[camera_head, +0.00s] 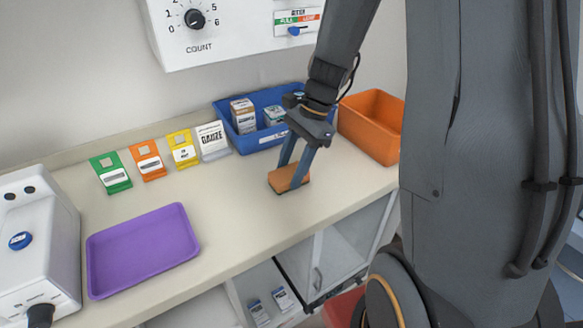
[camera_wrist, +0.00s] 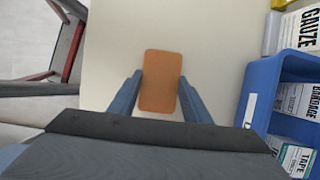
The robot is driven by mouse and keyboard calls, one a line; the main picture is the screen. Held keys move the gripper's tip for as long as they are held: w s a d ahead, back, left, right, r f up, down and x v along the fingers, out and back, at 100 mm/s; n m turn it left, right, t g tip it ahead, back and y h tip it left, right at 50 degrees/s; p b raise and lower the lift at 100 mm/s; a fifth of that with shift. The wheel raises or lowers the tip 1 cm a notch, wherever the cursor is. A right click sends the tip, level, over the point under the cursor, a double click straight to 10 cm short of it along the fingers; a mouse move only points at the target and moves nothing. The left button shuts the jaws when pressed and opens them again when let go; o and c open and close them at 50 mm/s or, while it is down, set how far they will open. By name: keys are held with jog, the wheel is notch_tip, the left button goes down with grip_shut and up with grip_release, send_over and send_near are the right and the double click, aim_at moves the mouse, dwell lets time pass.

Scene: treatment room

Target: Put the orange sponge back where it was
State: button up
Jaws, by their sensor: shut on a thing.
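The orange sponge (camera_head: 289,178) is a flat block on the beige counter, in front of the blue bin. My gripper (camera_head: 293,172) points down at it, with a finger on each side. In the wrist view the sponge (camera_wrist: 160,82) sits between the two fingers of my gripper (camera_wrist: 160,88), which are shut on its sides. In the head view the sponge is at or very near the counter top; I cannot tell whether it touches. Part of the sponge is hidden behind the fingers.
A blue bin (camera_head: 222,108) with boxes stands behind my gripper, an orange bin (camera_head: 385,150) to its right. A purple tray (camera_head: 140,248) lies left. Green, orange and yellow tags (camera_head: 110,172) and a gauze card stand along the back. Counter between tray and sponge is clear.

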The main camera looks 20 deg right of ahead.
jog(key=shift+f, duration=0.15)
jog(key=o, duration=1.1)
jog(key=s+b+v, duration=0.1)
jog(key=b+v, duration=0.1)
jog(key=v, duration=1)
jog(key=s+a+f+n+h, duration=0.1)
jog(key=f+n, duration=0.1)
jog(key=s+a+f+n+h, duration=0.1)
jog(key=s+f+n, duration=0.1)
jog(key=n, duration=0.1)
jog(key=s+a+f+n, duration=0.1)
jog(key=s+f+n, duration=0.1)
jog(key=shift+h, duration=0.4)
jog(key=s+f+n, duration=0.1)
jog(key=n, duration=0.2)
jog(key=s+a+f+n+t+h, duration=0.1)
jog(key=s+f+n, duration=0.1)
jog(key=n, duration=0.1)
jog(key=s+a+f+n, duration=0.1)
jog(key=s+n, duration=0.1)
jog(key=n, duration=0.1)
jog(key=shift+s+a+f+t+h, duration=0.1)
jog(key=shift+f+t+h, duration=0.15)
jog(key=shift+t+h, duration=0.05)
